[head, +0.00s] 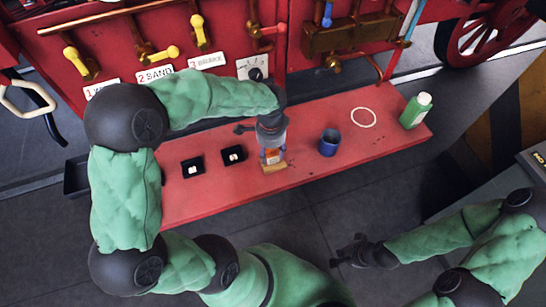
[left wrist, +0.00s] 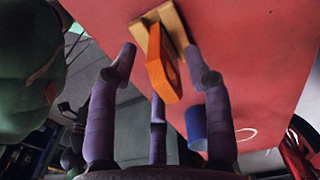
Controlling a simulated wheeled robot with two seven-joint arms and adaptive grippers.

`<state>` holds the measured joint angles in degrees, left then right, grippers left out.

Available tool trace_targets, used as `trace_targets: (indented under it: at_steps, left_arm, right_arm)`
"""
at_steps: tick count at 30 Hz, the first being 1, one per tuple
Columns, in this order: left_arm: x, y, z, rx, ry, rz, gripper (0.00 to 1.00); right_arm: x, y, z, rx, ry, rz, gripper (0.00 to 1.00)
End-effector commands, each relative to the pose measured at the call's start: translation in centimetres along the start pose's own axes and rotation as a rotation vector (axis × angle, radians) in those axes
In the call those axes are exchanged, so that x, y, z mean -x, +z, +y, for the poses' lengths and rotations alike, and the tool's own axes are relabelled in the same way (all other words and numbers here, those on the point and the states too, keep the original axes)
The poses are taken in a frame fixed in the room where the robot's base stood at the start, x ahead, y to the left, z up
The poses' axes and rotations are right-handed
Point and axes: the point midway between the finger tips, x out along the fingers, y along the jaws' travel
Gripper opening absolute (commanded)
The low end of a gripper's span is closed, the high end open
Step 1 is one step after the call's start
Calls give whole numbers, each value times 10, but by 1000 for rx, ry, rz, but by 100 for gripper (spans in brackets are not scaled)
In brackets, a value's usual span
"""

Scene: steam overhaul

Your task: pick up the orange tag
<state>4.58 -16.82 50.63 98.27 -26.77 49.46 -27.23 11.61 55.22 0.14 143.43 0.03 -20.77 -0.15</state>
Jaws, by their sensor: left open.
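The orange tag (left wrist: 161,66) stands out from a wooden block (left wrist: 177,22) on the red bench. In the head view the tag (head: 272,155) shows under my left gripper (head: 272,148), with the wooden block (head: 274,167) at the bench's front edge. My left gripper (left wrist: 159,72) is open. Its purple fingers spread around the tag, and gaps show between them and it. Whether any finger touches the tag cannot be told. My right gripper (head: 350,252) is off the bench, over the floor at lower right; its jaws are too small and dark to read.
A blue cup (head: 329,143) stands close right of the block. Farther right are a white ring (head: 363,117) and a green bottle (head: 416,110). Two small black boxes (head: 193,167) (head: 233,155) lie to the left. Valves and pipes line the red panel behind.

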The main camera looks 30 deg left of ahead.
Motion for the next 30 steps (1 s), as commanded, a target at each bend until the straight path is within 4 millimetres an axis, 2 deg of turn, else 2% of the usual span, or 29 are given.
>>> trace_targets:
  at_steps: [8,16,17,22,30]
  left_arm:
    - [-40,-7,2,0,3,-1,50]
    - [-44,-7,2,0,0,1,50]
    - [-44,-7,2,0,0,1,48]
    - [-44,-7,2,0,1,1,0]
    - [-44,-7,2,0,1,1,0]
  right_arm:
    - [-17,-1,6,0,0,0,0]
    - [-16,-1,6,0,0,0,0]
    - [-16,-1,6,0,0,0,0]
    - [-16,-1,6,0,0,0,0]
    - [-16,-1,6,0,0,0,0]
